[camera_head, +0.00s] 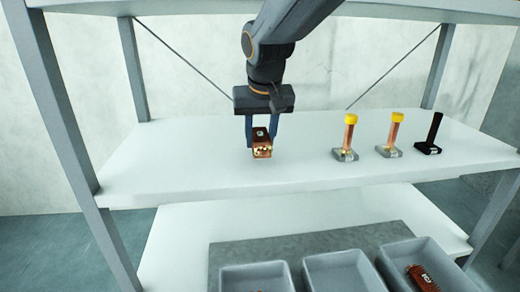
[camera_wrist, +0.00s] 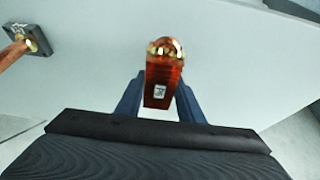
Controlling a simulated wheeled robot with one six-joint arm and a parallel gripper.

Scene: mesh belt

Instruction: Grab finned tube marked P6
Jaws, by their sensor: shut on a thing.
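A copper-coloured finned tube (camera_head: 262,143) with a small white label and shiny brass-like ends is between the fingers of my gripper (camera_head: 262,135), at the left part of the upper shelf. In the wrist view the finned tube (camera_wrist: 163,75) stands out between both dark fingers of my gripper (camera_wrist: 158,98), which are shut on it. Its label is too small to read surely. In the head view it is at or just above the shelf surface; I cannot tell whether it touches.
Below are grey bins (camera_head: 340,262); the right one holds a reddish finned piece (camera_head: 422,278). Metal uprights (camera_head: 70,130) frame the shelf.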

